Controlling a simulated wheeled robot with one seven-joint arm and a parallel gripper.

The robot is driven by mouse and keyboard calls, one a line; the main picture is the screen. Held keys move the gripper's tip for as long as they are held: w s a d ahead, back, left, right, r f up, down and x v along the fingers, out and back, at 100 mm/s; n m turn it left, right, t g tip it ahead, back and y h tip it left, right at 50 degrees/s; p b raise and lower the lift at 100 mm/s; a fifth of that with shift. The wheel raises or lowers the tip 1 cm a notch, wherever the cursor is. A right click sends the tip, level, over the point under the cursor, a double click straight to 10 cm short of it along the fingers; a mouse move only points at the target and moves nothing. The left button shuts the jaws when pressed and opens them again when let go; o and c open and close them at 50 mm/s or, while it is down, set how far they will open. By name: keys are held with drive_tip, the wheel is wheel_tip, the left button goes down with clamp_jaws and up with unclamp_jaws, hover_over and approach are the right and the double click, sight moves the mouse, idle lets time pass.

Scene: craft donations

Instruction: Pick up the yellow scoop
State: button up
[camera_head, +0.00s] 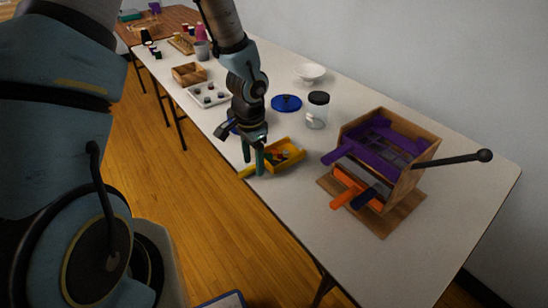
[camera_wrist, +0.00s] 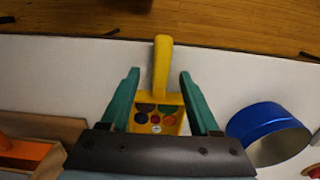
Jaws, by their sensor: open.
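The yellow scoop (camera_head: 297,161) lies on the white table near its front edge, with its handle pointing toward that edge. Its pan holds several small coloured round pieces. In the wrist view the scoop's handle (camera_wrist: 162,62) stands between the teal fingers of my open gripper (camera_wrist: 159,75), apart from both, with the pan partly hidden behind the gripper body. In the head view my gripper (camera_head: 253,170) points down over the handle side of the scoop and hides part of it. Its fingers are apart and hold nothing.
A wooden box (camera_head: 408,178) with purple scoops and a black-knobbed lever stands at right, orange and blue handles at its base. A blue ring (camera_wrist: 262,118) lies beside my gripper.

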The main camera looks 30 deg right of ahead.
drive_tip(key=shift+f, duration=0.4)
clamp_jaws()
idle(0.4)
